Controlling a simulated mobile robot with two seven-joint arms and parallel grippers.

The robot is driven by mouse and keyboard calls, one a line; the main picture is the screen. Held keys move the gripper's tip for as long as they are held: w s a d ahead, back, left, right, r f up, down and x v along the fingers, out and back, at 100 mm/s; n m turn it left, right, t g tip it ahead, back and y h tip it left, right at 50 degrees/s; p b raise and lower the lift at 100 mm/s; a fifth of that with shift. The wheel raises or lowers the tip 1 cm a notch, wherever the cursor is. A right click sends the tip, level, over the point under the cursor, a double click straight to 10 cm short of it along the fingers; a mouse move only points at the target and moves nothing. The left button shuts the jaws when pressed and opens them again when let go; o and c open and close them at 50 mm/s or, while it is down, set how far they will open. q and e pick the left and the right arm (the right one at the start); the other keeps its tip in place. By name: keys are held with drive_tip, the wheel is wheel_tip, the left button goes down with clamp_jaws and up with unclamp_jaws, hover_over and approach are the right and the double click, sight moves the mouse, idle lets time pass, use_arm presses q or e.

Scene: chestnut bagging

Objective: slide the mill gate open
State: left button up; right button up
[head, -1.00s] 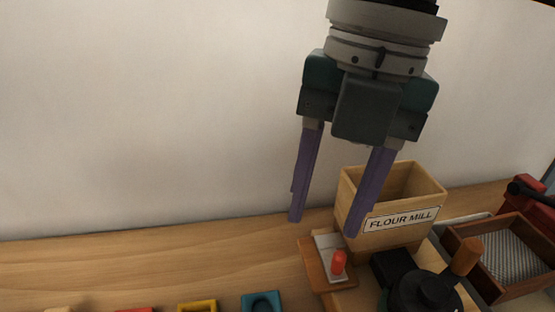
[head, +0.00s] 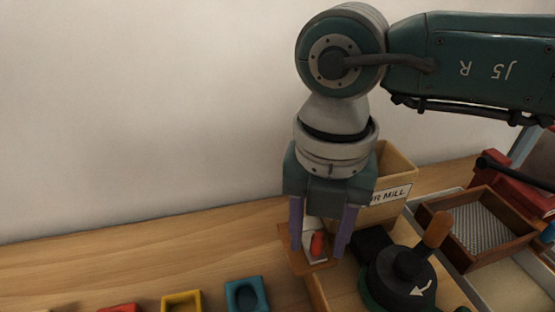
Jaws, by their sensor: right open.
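The mill gate is a pale plate (head: 312,257) with a red knob (head: 317,243), set on a small wooden board (head: 293,243) beside the flour mill box (head: 397,161). My right gripper (head: 317,252) points down with its two purple fingers apart, one on each side of the red knob in the picture. Whether the fingers touch the knob I cannot tell. The gripper hides part of the mill box and its label. My left gripper is not in view.
A black crank wheel with a wooden handle (head: 438,229) stands right of the gate. A wooden tray with a mesh (head: 487,232) lies farther right. The table at the left is clear.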

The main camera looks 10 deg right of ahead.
clamp_jaws()
drive_tip(key=shift+a, duration=0.1)
idle(1.2)
